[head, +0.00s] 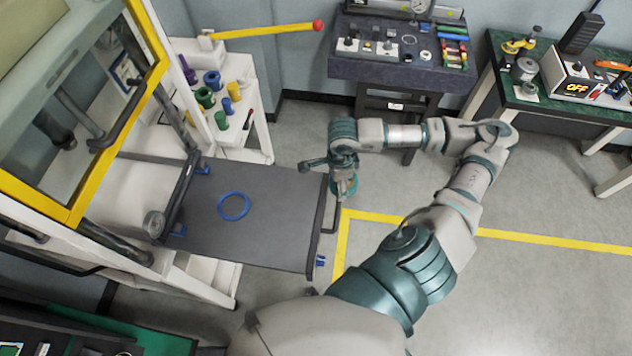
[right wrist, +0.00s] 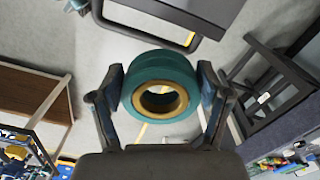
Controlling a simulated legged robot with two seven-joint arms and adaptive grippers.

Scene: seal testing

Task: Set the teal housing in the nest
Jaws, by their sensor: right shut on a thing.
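My right gripper (right wrist: 162,86) is shut on the teal housing (right wrist: 160,68), a short round teal part with a brass-coloured ring and an open bore. One finger is on each side of it. In the head view my right gripper (head: 343,182) hangs just beyond the right edge of the dark sliding tray (head: 275,225), and the housing is mostly hidden there. A blue ring (head: 233,193) lies flat on the tray, left of the gripper; it appears to mark the nest, and nothing stands in it. My left gripper is not in view.
The tray's dark handle (head: 330,205) lies close to the gripper. A yellow-framed guard door (head: 160,70) stands raised at the left. A white cart (head: 240,135) holds coloured parts behind the tray. Benches stand at the back, and the floor to the right is clear.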

